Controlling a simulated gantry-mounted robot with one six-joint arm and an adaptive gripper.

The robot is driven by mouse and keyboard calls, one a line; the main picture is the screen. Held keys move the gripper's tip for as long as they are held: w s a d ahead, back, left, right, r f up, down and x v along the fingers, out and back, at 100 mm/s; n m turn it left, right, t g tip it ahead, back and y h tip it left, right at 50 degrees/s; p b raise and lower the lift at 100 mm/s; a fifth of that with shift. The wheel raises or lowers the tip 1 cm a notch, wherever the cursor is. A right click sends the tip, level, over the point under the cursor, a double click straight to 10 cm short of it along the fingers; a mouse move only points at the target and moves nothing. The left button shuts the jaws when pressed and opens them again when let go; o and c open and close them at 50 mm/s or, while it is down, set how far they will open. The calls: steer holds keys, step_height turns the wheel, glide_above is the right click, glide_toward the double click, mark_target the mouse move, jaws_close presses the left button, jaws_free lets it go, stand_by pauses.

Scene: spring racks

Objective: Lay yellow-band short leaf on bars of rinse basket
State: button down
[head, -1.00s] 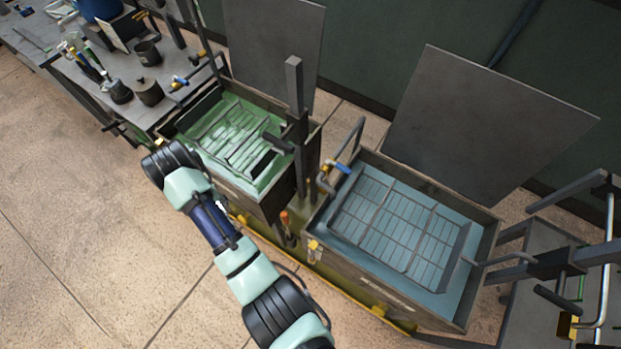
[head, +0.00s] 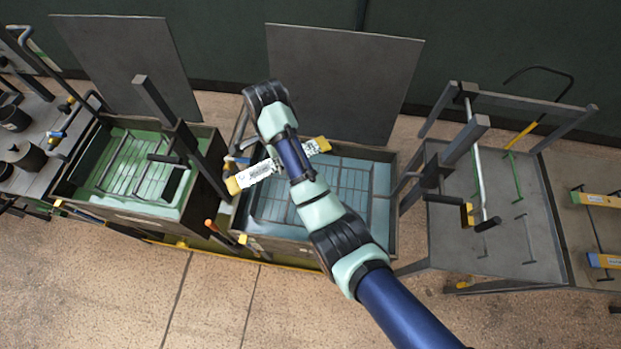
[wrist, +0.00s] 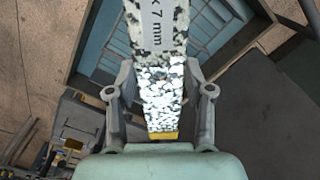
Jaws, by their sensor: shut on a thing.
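The yellow-band short leaf (head: 262,170) is a speckled black-and-white bar with yellow ends. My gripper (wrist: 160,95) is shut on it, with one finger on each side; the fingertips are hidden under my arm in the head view. The leaf is held above the rinse basket (head: 268,207), slanting up to the right, and its left end reaches past the tank's left side. The basket's dark bars lie in the blue tank (head: 388,225). My arm hides part of the basket. In the wrist view, part of a "7 mm" label shows on the leaf.
A green-filled tank (head: 195,205) with a basket stands at left, with a dark upright post (head: 150,100) beside it. Raised grey lids (head: 345,80) stand behind both tanks. A grey rack table (head: 500,225) with bars and handles is at right.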

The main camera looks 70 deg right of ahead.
mark_target(316, 151)
steer(key=s+d+f+m+b, duration=0.1)
steer(key=s+d+m, duration=0.1)
steer(key=s+d+f+m+b, duration=0.1)
steer(key=s+d+m, duration=0.1)
steer(key=s+d+f+m+b, duration=0.1)
steer(key=s+d+f+m, duration=0.1)
steer(key=s+d+m, duration=0.1)
steer(key=shift+b, duration=0.3)
steer(key=shift+s+d+m, duration=0.35)
steer(key=shift+m, duration=0.05)
step_height(316, 151, down, 20)
steer(key=b, duration=0.5)
steer(key=shift+w, duration=0.1)
steer(key=shift+f, duration=0.15)
steer(key=shift+f+b, duration=0.35)
steer(key=shift+b, duration=0.15)
steer(key=shift+f, duration=0.1)
steer(key=shift+c, duration=2.2)
jaws_free()
